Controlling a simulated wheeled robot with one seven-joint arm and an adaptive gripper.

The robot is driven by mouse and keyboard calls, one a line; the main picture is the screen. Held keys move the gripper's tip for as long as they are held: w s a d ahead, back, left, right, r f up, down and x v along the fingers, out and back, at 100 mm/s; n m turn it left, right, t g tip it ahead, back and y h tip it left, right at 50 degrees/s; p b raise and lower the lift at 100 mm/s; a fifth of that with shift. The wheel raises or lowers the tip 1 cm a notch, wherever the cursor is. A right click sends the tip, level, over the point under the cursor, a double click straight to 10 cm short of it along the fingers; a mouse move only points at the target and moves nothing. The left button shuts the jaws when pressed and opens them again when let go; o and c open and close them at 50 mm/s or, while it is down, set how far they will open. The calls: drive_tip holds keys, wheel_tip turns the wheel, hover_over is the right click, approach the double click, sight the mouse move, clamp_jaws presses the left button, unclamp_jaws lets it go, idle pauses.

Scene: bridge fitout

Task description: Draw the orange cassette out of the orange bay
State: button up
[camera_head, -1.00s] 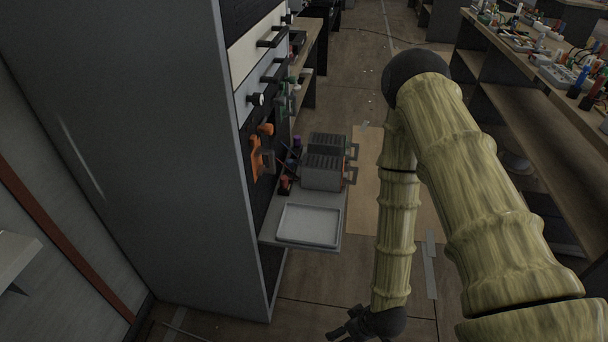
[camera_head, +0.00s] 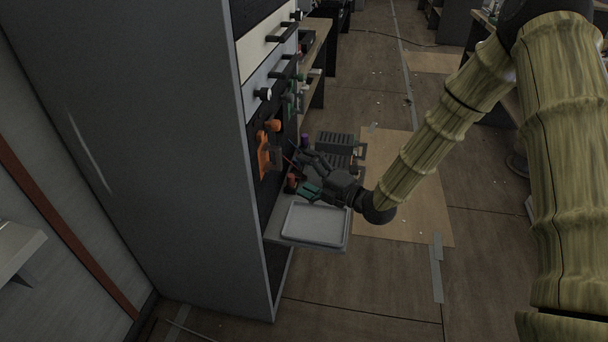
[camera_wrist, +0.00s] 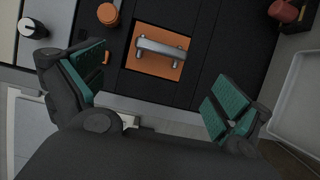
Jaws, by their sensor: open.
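The orange cassette (camera_head: 263,152) sits in the black front panel of the tall grey cabinet, and its orange face (camera_wrist: 158,65) shows with a grey bar handle (camera_wrist: 161,49) across it. My gripper (camera_head: 304,173) is in front of the panel, to the right of the cassette in the head view. In the wrist view its two green-padded fingers (camera_wrist: 160,88) are spread wide and empty, one to each side of the cassette. The handle lies beyond the fingers, and they appear apart from it. An orange knob (camera_wrist: 107,13) is beside the cassette.
A pale tray (camera_head: 316,225) rests on a shelf below the panel, under my gripper. Grey ribbed blocks (camera_head: 335,142) and a red-topped item (camera_head: 291,182) stand behind it. The floor at right is open.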

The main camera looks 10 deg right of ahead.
sight(278, 161)
drive_tip(key=shift+x, duration=5.4)
drive_tip(key=shift+c, duration=0.4)
drive_tip(key=c, duration=1.6)
drive_tip(key=shift+s+d+b, duration=0.1)
drive_tip(key=shift+s+d, duration=0.85)
drive_tip(key=shift+d, duration=2)
drive_tip(key=shift+s+d+b, duration=0.15)
drive_tip(key=shift+s+d, duration=0.8)
drive_tip(key=shift+d, duration=2)
drive_tip(key=shift+s+d+b, duration=0.1)
drive_tip(key=shift+s+d, duration=0.85)
drive_tip(key=shift+d, duration=2)
